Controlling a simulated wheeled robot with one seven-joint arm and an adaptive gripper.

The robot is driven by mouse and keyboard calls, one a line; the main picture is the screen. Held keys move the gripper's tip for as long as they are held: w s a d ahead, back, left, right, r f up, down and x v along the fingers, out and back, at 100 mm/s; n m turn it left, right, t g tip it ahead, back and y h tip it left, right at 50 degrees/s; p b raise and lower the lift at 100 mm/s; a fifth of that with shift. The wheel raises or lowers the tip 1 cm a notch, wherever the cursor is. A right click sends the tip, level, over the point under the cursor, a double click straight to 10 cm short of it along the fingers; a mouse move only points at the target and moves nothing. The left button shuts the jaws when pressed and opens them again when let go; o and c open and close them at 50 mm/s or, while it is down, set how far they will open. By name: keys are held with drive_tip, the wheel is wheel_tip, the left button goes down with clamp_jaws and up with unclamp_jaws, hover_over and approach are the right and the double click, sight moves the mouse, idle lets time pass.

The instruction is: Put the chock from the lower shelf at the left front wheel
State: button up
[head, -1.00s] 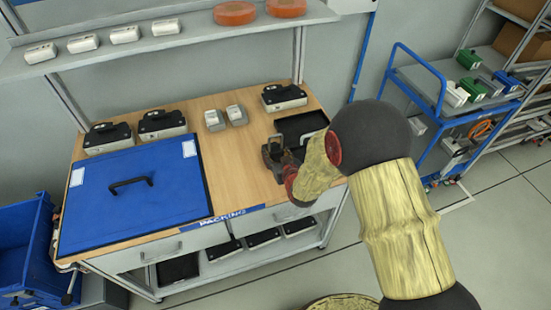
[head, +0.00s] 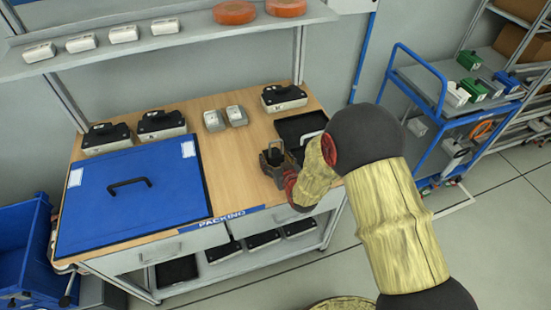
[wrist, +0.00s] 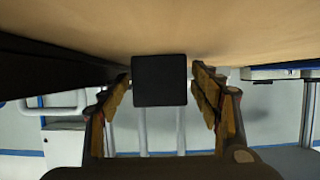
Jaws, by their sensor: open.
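My gripper (head: 273,160) is over the front right part of the packing bench, just left of a black tray (head: 300,126). In the wrist view its two fingers (wrist: 162,105) are spread apart. A dark square-faced block (wrist: 160,80) shows between them; I cannot tell whether they touch it. The bench's lower shelf (head: 285,249) bears several black-topped units, including one in the middle (head: 263,239), and a dark tray (head: 177,271). I cannot make out a chock among them. A blue trolley (head: 446,118) stands at the right; its wheels are small and partly hidden.
A blue lidded panel with a handle (head: 135,205) covers the bench's left part. Black-and-white units (head: 162,123) stand along its back. An upper shelf (head: 170,42) hangs above. A blue bin (head: 22,245) is at far left. The floor (head: 500,235) at right is open.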

drive_tip(key=shift+r, duration=0.2)
drive_tip(key=p+v, duration=0.2)
drive_tip(key=v, duration=1)
drive_tip(key=s+d+r+m+g+h, duration=0.15)
drive_tip(key=d+r, duration=0.25)
drive_tip(key=r, duration=0.4)
drive_tip(key=s+d+r+g+h, duration=0.2)
drive_tip(key=s+d+r, duration=0.15)
drive_tip(key=r, duration=0.45)
drive_tip(key=s+d+r+m+g, duration=0.1)
drive_tip(key=s+d+r+g, duration=0.1)
drive_tip(key=s+r, duration=0.5)
drive_tip(key=s+d, duration=0.1)
drive_tip(key=s, duration=0.2)
drive_tip(key=shift+s+d, duration=0.35)
drive_tip(key=shift+d, duration=0.05)
drive_tip(key=shift+o, duration=0.5)
drive_tip(key=s+r+g, duration=0.2)
drive_tip(key=s, duration=0.8)
drive_tip(key=shift+s+d+r+m, duration=0.25)
drive_tip(key=shift+s+d+m, duration=0.1)
drive_tip(key=shift+d, duration=0.15)
drive_tip(key=shift+w+p, duration=0.15)
drive_tip(key=shift+p, duration=0.15)
